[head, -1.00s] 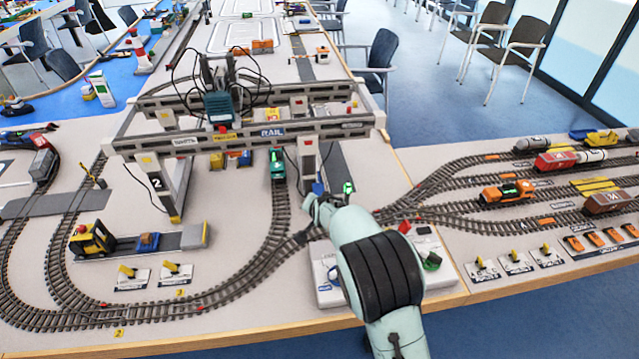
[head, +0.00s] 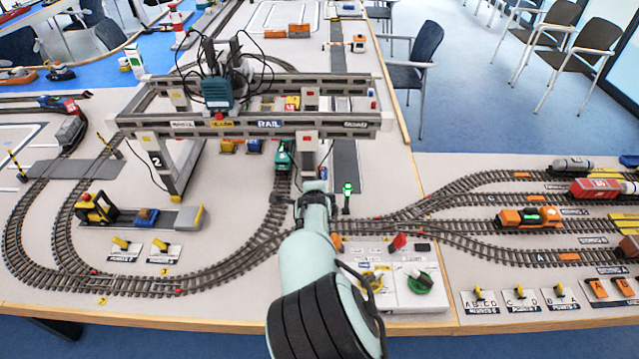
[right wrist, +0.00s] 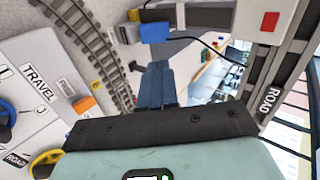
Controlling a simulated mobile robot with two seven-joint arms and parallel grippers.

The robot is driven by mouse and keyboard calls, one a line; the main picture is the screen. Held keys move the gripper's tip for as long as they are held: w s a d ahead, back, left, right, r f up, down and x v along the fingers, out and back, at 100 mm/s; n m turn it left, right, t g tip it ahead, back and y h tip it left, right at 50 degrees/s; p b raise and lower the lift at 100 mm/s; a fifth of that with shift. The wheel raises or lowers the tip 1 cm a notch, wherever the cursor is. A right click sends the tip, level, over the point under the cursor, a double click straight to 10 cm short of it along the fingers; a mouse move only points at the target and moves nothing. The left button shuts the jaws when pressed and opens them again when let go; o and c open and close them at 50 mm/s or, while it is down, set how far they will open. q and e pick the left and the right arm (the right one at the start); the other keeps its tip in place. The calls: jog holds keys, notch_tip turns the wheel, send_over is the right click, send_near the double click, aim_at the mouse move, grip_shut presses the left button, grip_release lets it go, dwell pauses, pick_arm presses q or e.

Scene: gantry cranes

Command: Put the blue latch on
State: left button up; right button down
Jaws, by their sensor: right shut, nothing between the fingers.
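The blue latch (right wrist: 155,33) shows in the right wrist view as a small blue block against the grey gantry frame, with a dark cable beside it. My right gripper (right wrist: 157,70) is shut and empty, its dark fingers pointing toward the blue latch with a visible gap between. In the head view my right arm reaches up from the bottom to the foot of the crane's right front leg, and the wrist (head: 312,195) hides the fingers. I cannot clearly make out the latch there. My left gripper is not in view.
The gantry crane (head: 265,125) spans the tracks and table. A control panel (head: 410,295) with a green knob lies right of my arm; the right wrist view shows its TRAVEL label (right wrist: 38,83). A green locomotive (head: 284,155) stands on the track left of the leg.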

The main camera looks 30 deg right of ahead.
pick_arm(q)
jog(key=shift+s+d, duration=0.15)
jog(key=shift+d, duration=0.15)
pick_arm(e)
jog(key=shift+s+r+m, duration=0.1)
jog(key=shift+r+m, duration=0.2)
jog(key=shift+r, duration=0.05)
jog(key=b+x, duration=0.1)
jog(key=x, duration=1.2)
jog(key=shift+r, duration=0.1)
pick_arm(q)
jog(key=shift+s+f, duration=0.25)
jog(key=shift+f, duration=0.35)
pick_arm(e)
jog(key=shift+w+d+f, duration=0.25)
jog(key=shift+w+f, duration=0.1)
jog(key=shift+w, duration=0.05)
